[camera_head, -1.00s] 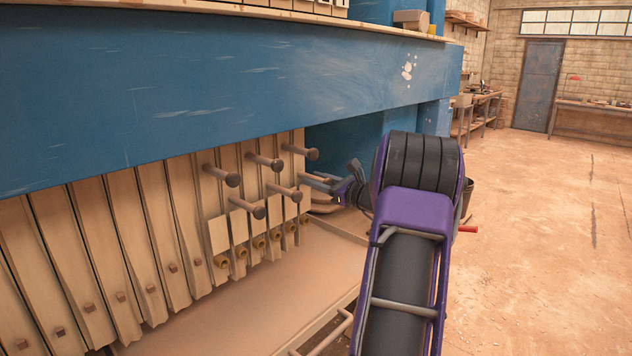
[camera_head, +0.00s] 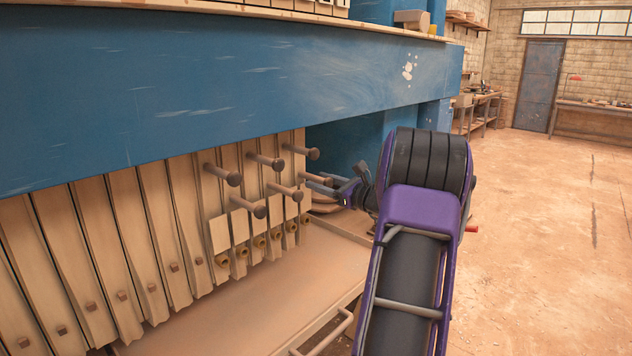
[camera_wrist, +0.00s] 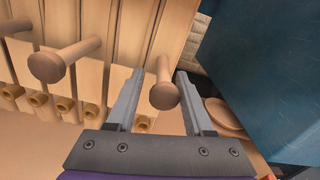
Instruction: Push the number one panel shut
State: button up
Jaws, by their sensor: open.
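A row of tan upright press panels (camera_head: 128,245) hangs under a blue beam. No number shows on them, so I cannot tell which is number one. The panels at the right end carry several round-headed peg handles (camera_head: 230,178). My gripper (camera_head: 328,184) is open at the right end of this row, beside the last panel. In the wrist view a peg handle (camera_wrist: 164,94) stands between the two open fingers (camera_wrist: 160,80), and I see no finger clearly touching it. Another peg handle (camera_wrist: 48,66) is to the left. The fingers partly hide the panels behind.
The blue beam (camera_head: 230,95) runs above the panels, and a blue block (camera_wrist: 268,75) stands right of the gripper. A tan tray (camera_head: 235,305) with a rail lies below. The floor (camera_head: 550,230) on the right is open.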

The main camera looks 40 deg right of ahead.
jog(key=s+d, duration=0.1)
jog(key=s, duration=1.4)
jog(key=shift+s+p, duration=0.2)
jog(key=shift+p, duration=0.15)
jog(key=shift+d, duration=0.1)
